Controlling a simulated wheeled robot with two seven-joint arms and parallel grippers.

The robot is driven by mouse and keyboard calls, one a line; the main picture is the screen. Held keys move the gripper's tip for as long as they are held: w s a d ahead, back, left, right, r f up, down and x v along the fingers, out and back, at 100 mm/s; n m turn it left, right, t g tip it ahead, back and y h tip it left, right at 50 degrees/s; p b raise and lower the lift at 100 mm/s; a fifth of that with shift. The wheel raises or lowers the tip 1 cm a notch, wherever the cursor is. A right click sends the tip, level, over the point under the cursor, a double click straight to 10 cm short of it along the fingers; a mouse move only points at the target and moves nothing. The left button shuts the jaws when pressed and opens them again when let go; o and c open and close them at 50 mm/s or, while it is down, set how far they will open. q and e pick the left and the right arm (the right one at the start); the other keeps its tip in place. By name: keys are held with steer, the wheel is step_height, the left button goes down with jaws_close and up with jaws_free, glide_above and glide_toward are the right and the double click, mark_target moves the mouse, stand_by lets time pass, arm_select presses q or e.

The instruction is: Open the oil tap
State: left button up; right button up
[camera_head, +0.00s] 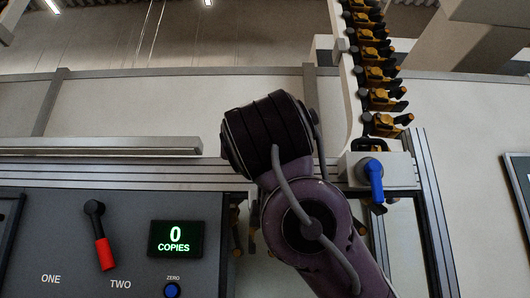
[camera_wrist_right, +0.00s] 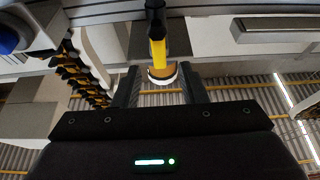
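A tap lever with a yellow and black handle (camera_wrist_right: 157,45) hangs in the upper middle of the right wrist view. It has a rounded, pale-rimmed end. I take it to be the oil tap, though no label shows. My right gripper (camera_wrist_right: 160,76) is open, with one finger on each side of the lever's end. I see no clear contact. In the head view my right arm covers this spot, and the gripper and yellow lever are hidden. My left gripper is in neither view.
A blue lever (camera_head: 376,180) hangs on a white box (camera_head: 400,170) at the right. A conveyor of orange-black grippers (camera_head: 377,75) rises above it. At lower left are a red-handled switch (camera_head: 103,250), a "0 COPIES" display (camera_head: 175,239) and a blue ZERO button (camera_head: 172,290).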

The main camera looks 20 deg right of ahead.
steer(key=b+v, duration=0.1)
steer(key=v, duration=0.3)
steer(key=shift+w, duration=0.15)
stand_by(0.4)
